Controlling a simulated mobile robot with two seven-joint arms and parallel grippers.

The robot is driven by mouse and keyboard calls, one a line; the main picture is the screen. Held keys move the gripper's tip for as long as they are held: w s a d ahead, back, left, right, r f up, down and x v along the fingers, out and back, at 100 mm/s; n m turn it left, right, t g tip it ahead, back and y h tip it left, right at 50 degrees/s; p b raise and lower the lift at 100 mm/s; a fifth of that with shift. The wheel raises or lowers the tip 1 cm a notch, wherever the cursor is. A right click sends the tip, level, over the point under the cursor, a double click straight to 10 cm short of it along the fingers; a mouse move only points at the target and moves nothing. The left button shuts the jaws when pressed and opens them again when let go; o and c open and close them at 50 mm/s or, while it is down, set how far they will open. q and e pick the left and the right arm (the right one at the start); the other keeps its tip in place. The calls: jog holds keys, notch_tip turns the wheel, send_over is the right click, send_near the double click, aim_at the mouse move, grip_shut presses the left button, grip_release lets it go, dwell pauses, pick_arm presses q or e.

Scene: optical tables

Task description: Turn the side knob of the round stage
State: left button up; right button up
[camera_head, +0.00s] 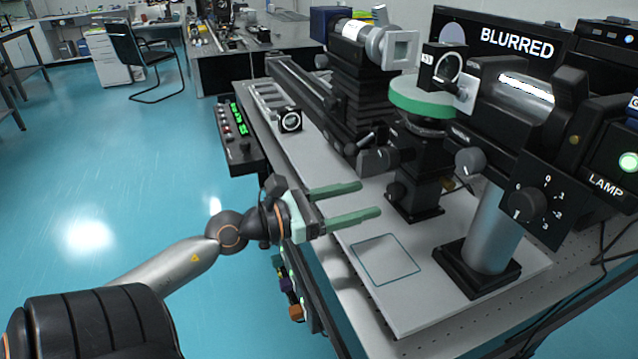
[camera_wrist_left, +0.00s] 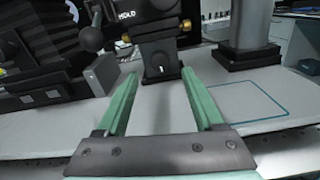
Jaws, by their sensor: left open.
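The round stage (camera_head: 420,95) has a green rim and sits on a black column on the optical table in the head view. A dark cylindrical knob (camera_head: 375,160) sticks out to the left of the column, and a smaller dark knob (camera_head: 397,192) sits lower down. I cannot tell for sure which is the side knob. My left gripper (camera_head: 370,198) is open and empty, its green fingers pointing at the lower column from the left, apart from it. In the left wrist view, the column base (camera_wrist_left: 161,72) shows between the open fingers (camera_wrist_left: 160,82). My right gripper is not in view.
A grey post (camera_head: 490,235) on a black base stands to the right. A black dial box (camera_head: 527,203) is beside it. An outlined square (camera_head: 388,260) on the white plate is empty. A small framed lens (camera_head: 290,120) stands at the left. A screen reads BLURRED (camera_head: 517,43).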

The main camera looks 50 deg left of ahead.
pick_arm(q)
jog(key=b+v, duration=0.2)
jog(key=v, duration=0.3)
jog(key=shift+s+a+f, duration=0.1)
jog(key=shift+s+a, duration=0.05)
jog(key=shift+s, duration=0.2)
jog(key=shift+s+a, duration=0.25)
jog(key=shift+s, duration=0.3)
